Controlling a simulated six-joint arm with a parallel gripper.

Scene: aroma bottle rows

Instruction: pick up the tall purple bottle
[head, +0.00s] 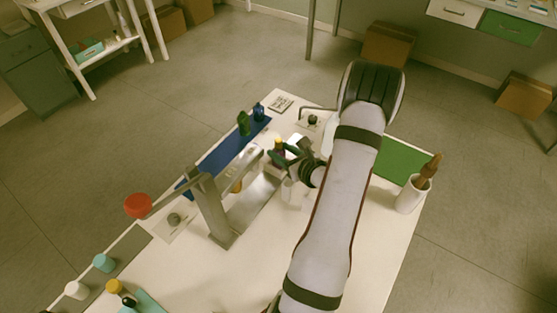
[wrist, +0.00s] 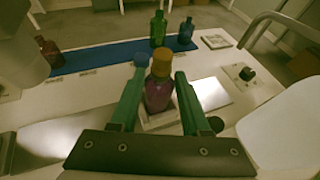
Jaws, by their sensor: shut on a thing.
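The tall purple bottle (wrist: 157,96) has an orange cap and stands upright between my gripper's two green fingers in the wrist view. My gripper (wrist: 161,72) is shut on it. The bottle's base appears to be in or just over a small pale holder (wrist: 161,122); I cannot tell whether it touches. In the head view my gripper (head: 287,156) is over the white table, with the orange cap (head: 278,142) showing beside the fingers. The bottle's body is mostly hidden there.
A blue strip (wrist: 105,57) at the back carries a green bottle (wrist: 158,30), a blue bottle (wrist: 186,34) and a dark red bottle (wrist: 48,52). A metal frame (head: 213,211) stands left of my gripper. A white cup (head: 409,198) stands at the right, near a green mat (head: 400,160).

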